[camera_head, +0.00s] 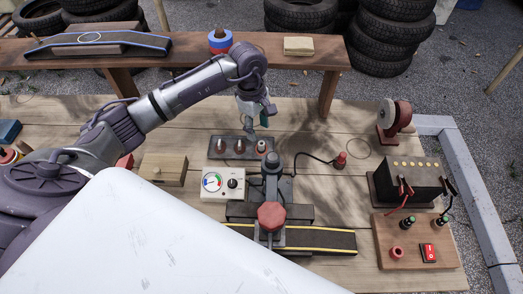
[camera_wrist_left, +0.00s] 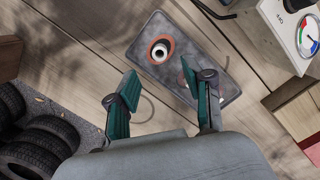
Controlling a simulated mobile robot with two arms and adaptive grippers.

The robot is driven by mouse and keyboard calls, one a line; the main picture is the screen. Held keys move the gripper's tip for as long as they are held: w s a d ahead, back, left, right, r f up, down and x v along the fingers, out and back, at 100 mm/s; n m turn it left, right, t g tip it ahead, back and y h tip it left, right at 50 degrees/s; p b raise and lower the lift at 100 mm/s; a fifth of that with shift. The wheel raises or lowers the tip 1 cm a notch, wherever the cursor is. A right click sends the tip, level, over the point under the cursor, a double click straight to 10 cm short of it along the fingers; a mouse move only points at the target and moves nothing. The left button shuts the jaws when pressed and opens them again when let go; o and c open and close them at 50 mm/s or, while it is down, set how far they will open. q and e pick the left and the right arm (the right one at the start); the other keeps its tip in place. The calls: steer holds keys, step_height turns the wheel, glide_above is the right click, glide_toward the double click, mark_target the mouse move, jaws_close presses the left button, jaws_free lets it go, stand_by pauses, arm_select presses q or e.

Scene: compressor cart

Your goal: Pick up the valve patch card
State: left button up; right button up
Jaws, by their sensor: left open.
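A dark grey rounded plate (camera_head: 231,155) with valve-like pegs lies on the wooden table. It looks the likeliest valve patch card, though I cannot be sure. One peg has an orange ring around its base, clear in the left wrist view on the same plate (camera_wrist_left: 180,33). My left gripper (camera_head: 262,120) hangs above and beyond the plate's right end. In the left wrist view, its teal fingers (camera_wrist_left: 160,76) are apart with nothing between them. The right finger covers part of the plate. My right gripper is not in view.
A gauge box (camera_head: 222,184) and a dark clamp-like device with a red knob (camera_head: 271,216) stand close in front. A wooden block (camera_head: 163,169) is left. A black terminal box (camera_head: 408,181) and switch board (camera_head: 405,240) are right. Table between plate and spool (camera_head: 395,117) is mostly clear.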

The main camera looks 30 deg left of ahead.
mark_target(261, 143)
arm_select(q)
steer(key=f+p, duration=0.1)
steer(key=f, duration=0.2)
steer(key=d+f+p, duration=0.1)
steer(key=f, duration=0.2)
steer(key=shift+s+d, duration=0.1)
steer(key=shift+s, duration=0.05)
steer(key=shift+f, duration=0.25)
steer(key=c, duration=0.8)
